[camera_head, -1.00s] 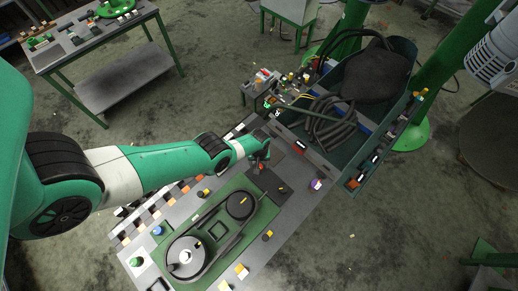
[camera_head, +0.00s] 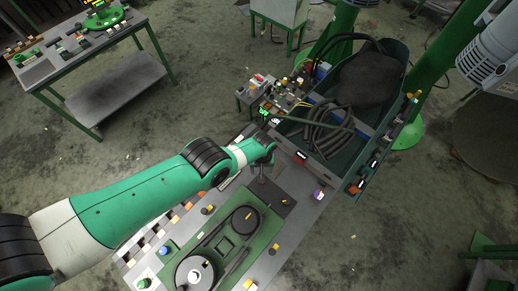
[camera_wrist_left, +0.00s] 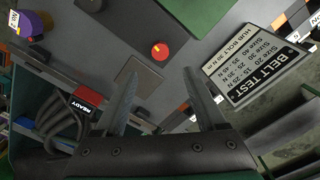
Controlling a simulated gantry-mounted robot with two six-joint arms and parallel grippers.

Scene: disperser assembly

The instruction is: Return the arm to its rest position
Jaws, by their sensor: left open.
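My left arm reaches in from the left in the head view. Its gripper (camera_head: 262,166) hangs over the workbench (camera_head: 290,225), beyond the green board. In the left wrist view the two fingers stand apart, with the gripper (camera_wrist_left: 163,88) open and nothing between them. A dark flat plate and a red round knob (camera_wrist_left: 159,51) lie on the bench beyond the fingertips. The green board (camera_head: 225,243) carries two pulleys with a dark belt around them. My right gripper is not in view.
A dark green bin (camera_head: 383,128) with coiled hoses stands beside the bench's far end. A "BELT TEST" plate (camera_wrist_left: 255,72) lies close right of the fingers in the wrist view. A side table (camera_head: 95,75) stands far left, with open floor between.

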